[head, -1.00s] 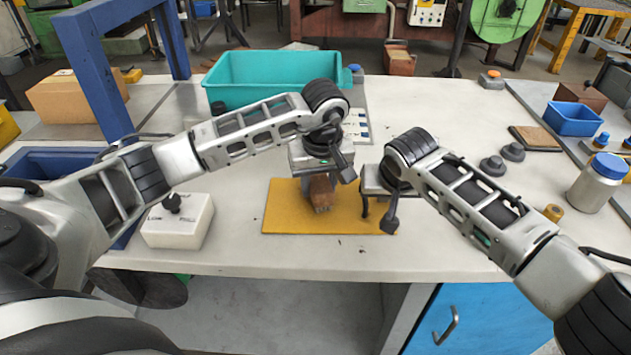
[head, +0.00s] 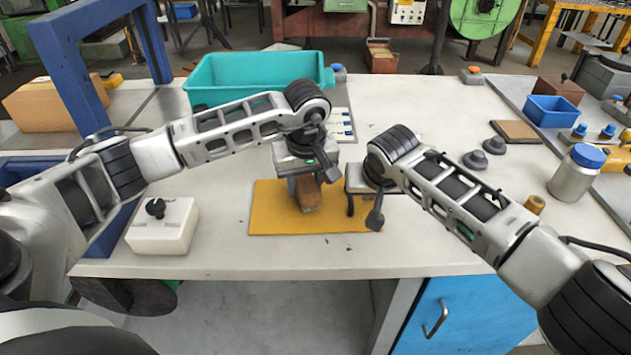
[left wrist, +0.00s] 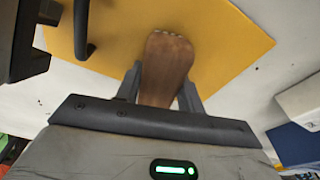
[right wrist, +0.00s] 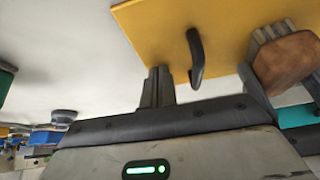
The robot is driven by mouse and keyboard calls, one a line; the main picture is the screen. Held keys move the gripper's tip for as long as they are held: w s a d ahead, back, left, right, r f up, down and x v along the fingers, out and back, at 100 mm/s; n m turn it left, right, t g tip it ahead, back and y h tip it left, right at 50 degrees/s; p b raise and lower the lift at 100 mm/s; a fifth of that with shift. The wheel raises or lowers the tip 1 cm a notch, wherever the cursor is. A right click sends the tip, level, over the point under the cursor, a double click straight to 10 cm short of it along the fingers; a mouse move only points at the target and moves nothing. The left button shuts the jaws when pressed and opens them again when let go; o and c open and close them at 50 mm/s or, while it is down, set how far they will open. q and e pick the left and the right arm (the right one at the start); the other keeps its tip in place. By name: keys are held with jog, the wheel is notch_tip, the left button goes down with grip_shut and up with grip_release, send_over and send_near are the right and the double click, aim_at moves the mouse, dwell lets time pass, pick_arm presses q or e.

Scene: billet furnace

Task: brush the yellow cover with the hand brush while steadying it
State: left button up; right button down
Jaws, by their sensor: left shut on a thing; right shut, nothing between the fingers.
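The flat yellow cover (head: 269,218) lies on the white bench near its front edge. It also shows in the left wrist view (left wrist: 225,45) and the right wrist view (right wrist: 145,22). My left gripper (head: 303,182) is shut on the brown wooden hand brush (head: 308,197), held over the cover's middle. The brush's pale bristle tips show in the left wrist view (left wrist: 168,50); I cannot tell whether they touch the cover. My right gripper (head: 362,200) is shut and empty, low over the cover's right part. A dark curved handle (right wrist: 195,58) shows close to it.
A teal bin (head: 250,75) stands behind the arms. A white box with a black knob (head: 163,225) is left of the cover. A blue-lidded jar (head: 577,175), a small blue bin (head: 551,112) and dark knobs (head: 475,160) stand to the right. A blue frame (head: 75,90) rises at left.

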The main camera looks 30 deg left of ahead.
pick_arm(q)
jog(key=shift+s+a+f, duration=0.35)
jog(key=shift+s+f, duration=0.05)
pick_arm(e)
jog(key=shift+s+d+f, duration=0.1)
jog(key=shift+d+f, duration=0.05)
jog(key=shift+f, duration=0.15)
pick_arm(q)
jog(key=shift+w+r, duration=0.1)
jog(key=shift+r, duration=3.1)
jog(key=shift+r, duration=0.1)
pick_arm(e)
jog(key=shift+r, duration=0.1)
